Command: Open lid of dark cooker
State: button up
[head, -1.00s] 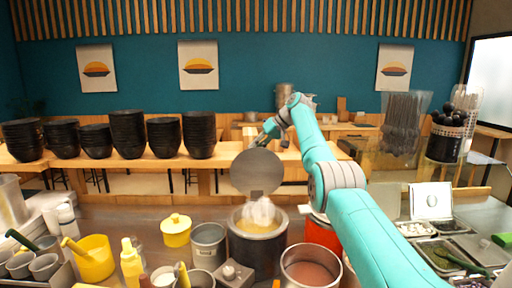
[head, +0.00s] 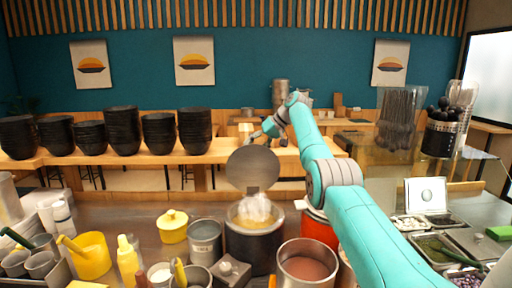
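The dark cooker (head: 254,250) stands on the counter at the centre, with pale yellow food and white steam at its open mouth. Its round grey lid (head: 252,168) stands raised, nearly upright, above the cooker's back edge. My gripper (head: 256,137) is just behind and above the lid's top edge, at the end of my teal arm. It is small and partly hidden, so I cannot tell whether its fingers are open or whether it touches the lid.
A red pot (head: 320,228) stands right of the cooker, partly behind my arm. A pot of brown liquid (head: 306,268) is in front. A grey canister (head: 205,240) and a yellow lidded pot (head: 172,226) stand left. Stacks of black bowls (head: 122,130) line the back counter.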

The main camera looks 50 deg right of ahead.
dwell(0.4)
jog(key=v, duration=1.2)
dwell(0.4)
